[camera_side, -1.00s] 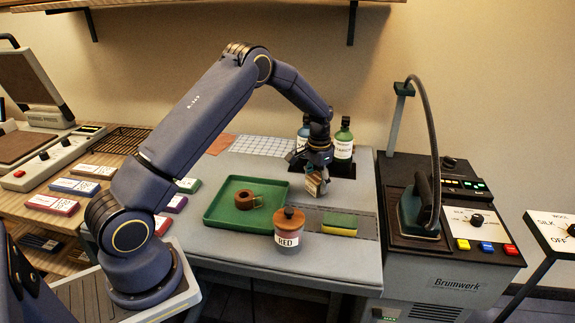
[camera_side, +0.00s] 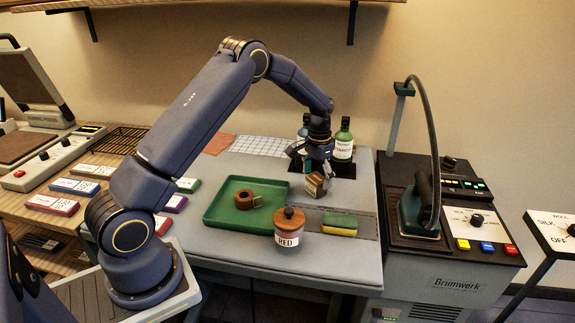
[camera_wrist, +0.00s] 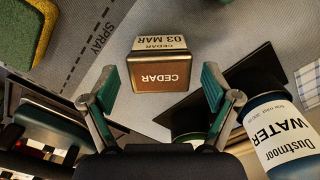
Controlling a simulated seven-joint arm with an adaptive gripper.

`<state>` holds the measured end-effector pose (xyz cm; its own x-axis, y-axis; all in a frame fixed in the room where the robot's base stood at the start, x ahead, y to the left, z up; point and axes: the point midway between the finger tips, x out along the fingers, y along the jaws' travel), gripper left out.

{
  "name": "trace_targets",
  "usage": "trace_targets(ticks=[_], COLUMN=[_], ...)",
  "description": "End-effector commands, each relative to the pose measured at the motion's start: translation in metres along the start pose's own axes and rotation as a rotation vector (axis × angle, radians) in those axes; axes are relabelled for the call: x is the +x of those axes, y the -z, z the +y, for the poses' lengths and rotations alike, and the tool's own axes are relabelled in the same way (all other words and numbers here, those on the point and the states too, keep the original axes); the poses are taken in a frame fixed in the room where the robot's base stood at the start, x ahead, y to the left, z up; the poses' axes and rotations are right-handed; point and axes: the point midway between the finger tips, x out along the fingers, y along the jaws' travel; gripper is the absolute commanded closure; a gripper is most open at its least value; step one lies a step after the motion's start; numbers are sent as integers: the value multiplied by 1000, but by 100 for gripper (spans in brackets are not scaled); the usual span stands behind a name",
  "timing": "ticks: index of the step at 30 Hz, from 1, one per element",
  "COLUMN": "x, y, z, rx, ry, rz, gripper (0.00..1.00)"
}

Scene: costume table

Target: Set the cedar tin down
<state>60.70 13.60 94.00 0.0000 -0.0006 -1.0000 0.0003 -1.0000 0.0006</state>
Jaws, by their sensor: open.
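The cedar tin (camera_side: 316,186) is a small brown box with pale labels. It rests on the grey table, in front of the bottles in the side view. In the wrist view the tin (camera_wrist: 160,75) shows "CEDAR" and "03 MAR" labels. My gripper (camera_side: 316,164) is just above the tin in the side view. In the wrist view its green-padded fingers (camera_wrist: 162,90) are spread wide, with a visible gap on each side of the tin. Nothing is held.
Two bottles (camera_side: 343,146) stand close behind my gripper. A RED jar (camera_side: 289,239), a green tray (camera_side: 215,212) with a brown ring, and a green-yellow sponge (camera_side: 340,225) lie nearer the front. An iron station (camera_side: 440,235) stands at right.

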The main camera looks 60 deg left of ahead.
Motion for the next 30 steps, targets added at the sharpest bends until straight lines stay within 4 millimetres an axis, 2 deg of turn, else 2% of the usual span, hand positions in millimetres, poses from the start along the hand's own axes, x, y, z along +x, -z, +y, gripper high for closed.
trace_targets(ticks=[3, 9, 17, 20, 23, 27, 30], x=[-30, -73, -105, -130, -170, -222, -245], y=[1, 1, -2, -12, -36, -94, -142], z=[0, 0, 2, 13, 33, 68, 91], rx=[0, 0, 0, -1, -1, -1, -1], ry=[2, 1, 1, 6, 13, 20, 21], rz=[6, 5, 8, 37, 91, 190, 261], gripper=[12, 12, 12, 12, 12, 12, 12])
